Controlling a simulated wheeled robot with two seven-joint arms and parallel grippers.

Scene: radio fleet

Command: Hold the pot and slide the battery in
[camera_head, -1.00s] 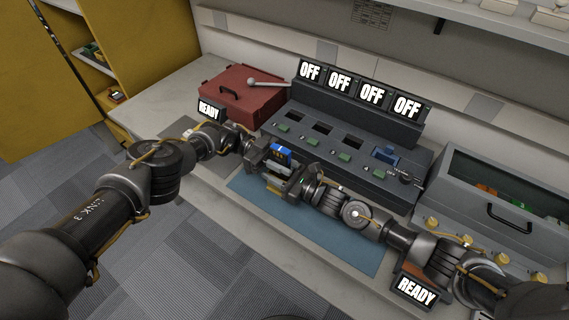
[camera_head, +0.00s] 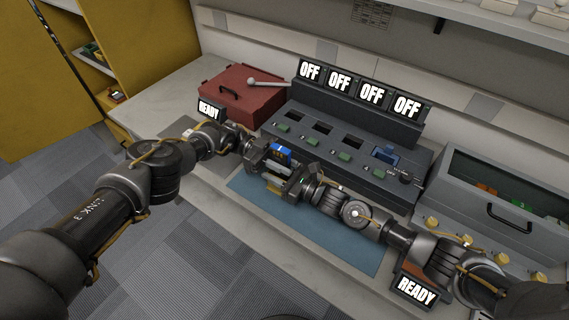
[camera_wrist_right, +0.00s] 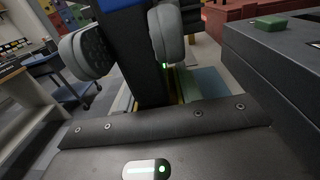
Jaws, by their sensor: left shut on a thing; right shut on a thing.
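My left gripper (camera_head: 254,156) is shut on a blue piece that seems to be the pot (camera_head: 284,149), held over the front of the bench. My right gripper (camera_head: 293,182) faces it from the right, close by. In the right wrist view, my right gripper (camera_wrist_right: 127,45) is shut on a black body that seems to be the battery (camera_wrist_right: 140,65), with blue just beyond its top. The pot and battery are close together. The fingers hide the contact, so I cannot tell how deep the battery sits.
A charger bank (camera_head: 335,148) with several slots stands behind my grippers, its signs (camera_head: 341,82) reading OFF. A blue piece (camera_head: 385,155) stands at its right slot. A red case (camera_head: 235,100) is at left, a grey bin (camera_head: 500,195) at right. A blue mat (camera_head: 335,232) lies below, largely clear.

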